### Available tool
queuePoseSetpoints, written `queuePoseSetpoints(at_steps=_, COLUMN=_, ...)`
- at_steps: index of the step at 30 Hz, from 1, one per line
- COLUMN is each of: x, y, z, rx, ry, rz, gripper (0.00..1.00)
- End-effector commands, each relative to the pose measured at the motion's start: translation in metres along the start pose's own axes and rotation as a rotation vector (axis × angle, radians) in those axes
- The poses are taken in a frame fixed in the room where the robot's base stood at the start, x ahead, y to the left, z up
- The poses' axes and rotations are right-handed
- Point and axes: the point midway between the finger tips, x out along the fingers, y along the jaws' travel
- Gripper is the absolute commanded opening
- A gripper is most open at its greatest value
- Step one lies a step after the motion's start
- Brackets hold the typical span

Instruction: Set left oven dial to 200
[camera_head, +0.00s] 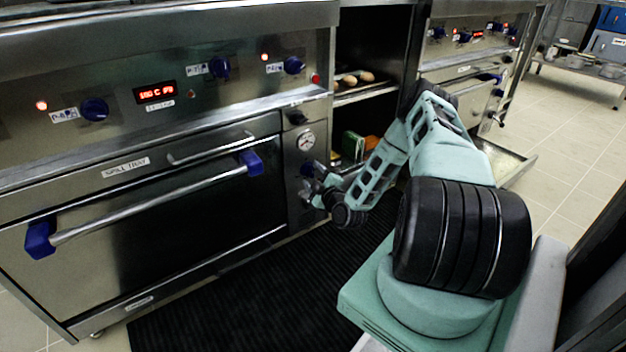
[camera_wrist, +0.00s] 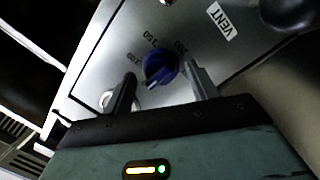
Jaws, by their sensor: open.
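The left oven (camera_head: 150,205) has a narrow control panel at the right of its door. A blue dial (camera_wrist: 160,66) with printed numbers around it is on the steel panel in the wrist view. The numbers are turned and hard to read; one looks like 150. A light mark shows on the dial's lower edge. My gripper (camera_head: 314,188) is at this panel, below the round gauge (camera_head: 306,141). In the wrist view my gripper (camera_wrist: 162,80) is open, one finger on each side of the dial. Contact cannot be told.
The oven door handle (camera_head: 150,205) with blue ends sticks out left of my gripper. Blue knobs (camera_head: 219,67) and a red display (camera_head: 155,92) are above. An open shelf bay (camera_head: 365,90) is to the right. A black mat (camera_head: 250,300) covers the floor.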

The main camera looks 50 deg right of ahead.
Motion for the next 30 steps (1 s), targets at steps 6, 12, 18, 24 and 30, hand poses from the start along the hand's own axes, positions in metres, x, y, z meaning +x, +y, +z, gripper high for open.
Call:
queuePoseSetpoints(at_steps=6, x=0.0056, y=0.0005, z=-0.0003, rx=0.0, ry=0.0, rz=0.0, gripper=0.58)
queuePoseSetpoints(at_steps=12, x=0.0054, y=0.0005, z=-0.0003, rx=0.0, ry=0.0, rz=0.0, gripper=0.47)
queuePoseSetpoints(at_steps=18, x=0.0052, y=0.0003, z=-0.0003, rx=0.0, ry=0.0, rz=0.0, gripper=0.14)
queuePoseSetpoints(at_steps=24, x=0.0051, y=0.0007, z=-0.0009, rx=0.015, ry=-0.001, rz=-0.002, gripper=0.14)
queuePoseSetpoints(at_steps=30, x=0.0051, y=0.0017, z=-0.0023, rx=0.087, ry=-0.005, rz=-0.011, gripper=0.14)
